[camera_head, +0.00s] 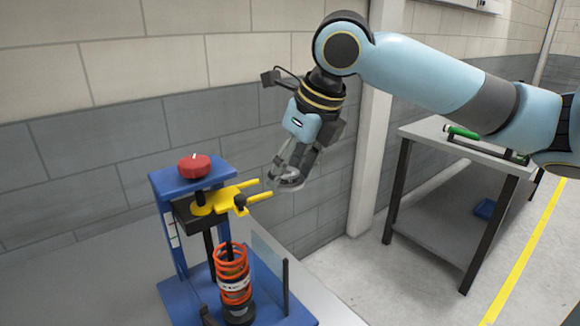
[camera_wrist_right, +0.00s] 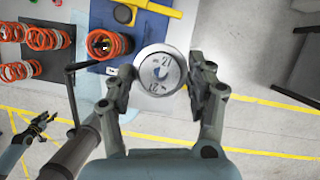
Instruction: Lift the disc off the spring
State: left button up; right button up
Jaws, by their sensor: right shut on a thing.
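My right gripper (camera_head: 290,178) is shut on a round silver disc (camera_head: 289,183), held in the air to the right of the yellow fork. The orange spring (camera_head: 232,263) stands upright in the blue fixture, below the fork and apart from the disc. The spring also shows from above in the right wrist view (camera_wrist_right: 118,43). My left gripper (camera_wrist_right: 38,124) is small at the lower left there; its jaws are unclear.
The blue fixture (camera_head: 178,272) carries a red knob (camera_head: 194,166), a yellow fork (camera_head: 222,200) and a clear panel (camera_head: 267,255). More orange springs (camera_wrist_right: 48,39) lie at the left in the right wrist view. A grey side table (camera_head: 465,158) stands at the right, with open floor beside it.

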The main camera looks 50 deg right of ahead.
notch_tip(320, 180, down, 2)
jog(key=shift+f+b, duration=0.1)
jog(key=shift+b, duration=0.6)
notch_tip(320, 180, down, 5)
jog(key=b, duration=0.4)
jog(key=shift+f+b, duration=0.15)
jog(key=shift+b, duration=0.2)
